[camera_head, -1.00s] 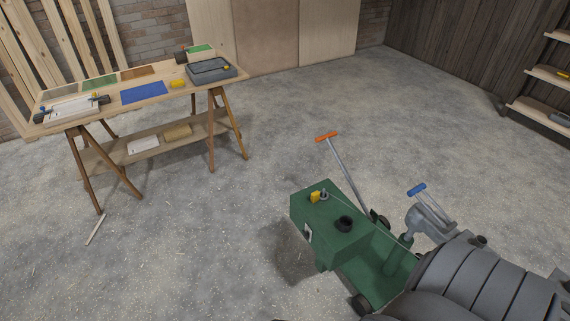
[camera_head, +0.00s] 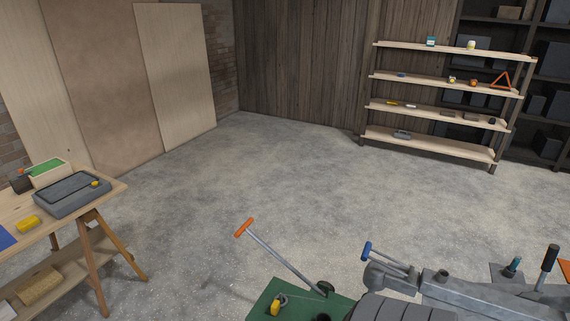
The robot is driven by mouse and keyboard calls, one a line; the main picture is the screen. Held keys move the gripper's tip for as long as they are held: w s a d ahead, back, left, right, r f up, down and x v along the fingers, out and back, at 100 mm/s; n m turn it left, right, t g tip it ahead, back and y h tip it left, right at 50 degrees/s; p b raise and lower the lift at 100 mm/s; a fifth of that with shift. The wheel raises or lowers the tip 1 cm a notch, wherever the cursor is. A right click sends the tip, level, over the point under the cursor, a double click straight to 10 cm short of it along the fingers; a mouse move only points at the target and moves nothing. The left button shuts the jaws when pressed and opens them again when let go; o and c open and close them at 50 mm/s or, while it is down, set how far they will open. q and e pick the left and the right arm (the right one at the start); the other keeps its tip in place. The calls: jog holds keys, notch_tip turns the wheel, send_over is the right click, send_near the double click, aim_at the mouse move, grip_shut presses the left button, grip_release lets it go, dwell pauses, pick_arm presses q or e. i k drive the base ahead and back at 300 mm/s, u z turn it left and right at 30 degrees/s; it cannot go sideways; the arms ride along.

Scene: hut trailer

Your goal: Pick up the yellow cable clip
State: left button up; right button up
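I cannot tell for certain which thing is the yellow cable clip. The rack also holds a small yellow-and-dark item (camera_head: 452,79) and a pale yellow item (camera_head: 471,45). All are too small to make out. Neither of my grippers is in view.
A green machine (camera_head: 262,298) with an orange-handled lever (camera_head: 280,258) and a yellow part (camera_head: 277,304) stands at the bottom centre. A grey metal body with a blue-handled lever (camera_head: 388,257) lies to its right. The concrete floor (camera_head: 270,180) between bench and rack is clear.

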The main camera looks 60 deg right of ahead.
aim_at(276, 305)
jog(key=z, duration=0.9)
jog(key=i, duration=0.8)
jog(key=z, duration=0.85)
